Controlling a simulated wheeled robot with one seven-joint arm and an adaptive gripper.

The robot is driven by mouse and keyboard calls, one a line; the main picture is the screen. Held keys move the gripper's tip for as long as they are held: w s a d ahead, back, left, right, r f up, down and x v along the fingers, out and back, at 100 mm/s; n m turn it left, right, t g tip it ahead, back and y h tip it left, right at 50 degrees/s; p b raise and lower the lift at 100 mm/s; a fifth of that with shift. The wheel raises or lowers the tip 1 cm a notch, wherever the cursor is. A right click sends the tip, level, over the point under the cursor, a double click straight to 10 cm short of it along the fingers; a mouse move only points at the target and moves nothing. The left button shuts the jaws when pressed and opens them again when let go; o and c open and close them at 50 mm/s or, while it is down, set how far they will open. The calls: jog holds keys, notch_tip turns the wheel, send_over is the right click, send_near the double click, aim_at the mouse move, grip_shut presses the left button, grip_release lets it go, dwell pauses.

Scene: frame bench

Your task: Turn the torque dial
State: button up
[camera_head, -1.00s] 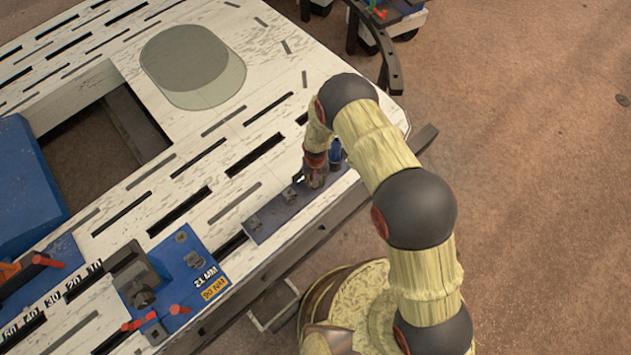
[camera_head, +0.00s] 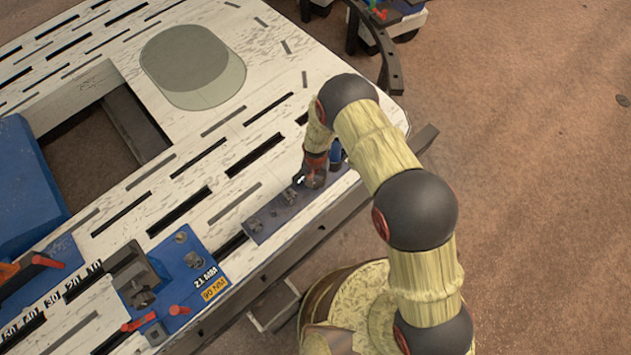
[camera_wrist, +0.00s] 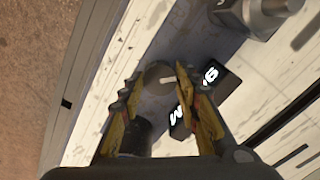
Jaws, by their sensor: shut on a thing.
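The torque dial (camera_wrist: 158,78) is a grey round knob with a pale pointer mark, seen between my fingers in the wrist view. My gripper (camera_wrist: 157,85) is shut on it, with a yellow finger on each side. In the head view my gripper (camera_head: 314,172) points down at the blue-grey strip (camera_head: 275,217) along the bench's near edge. There the fingers and wrist hide the dial. A black label (camera_wrist: 205,98) with white characters lies beside the dial, partly covered by a finger.
A grey bolt-like fitting (camera_wrist: 265,12) stands close to the dial. The slotted white bench (camera_head: 160,200) carries a blue panel (camera_head: 205,262) with red levers and an orange label. A rectangular opening (camera_head: 100,150) and a blue block (camera_head: 25,180) lie at left.

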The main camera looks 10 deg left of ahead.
aim_at(315, 183)
jog(key=o, duration=0.9)
notch_tip(315, 183, up, 12)
dwell(0.6)
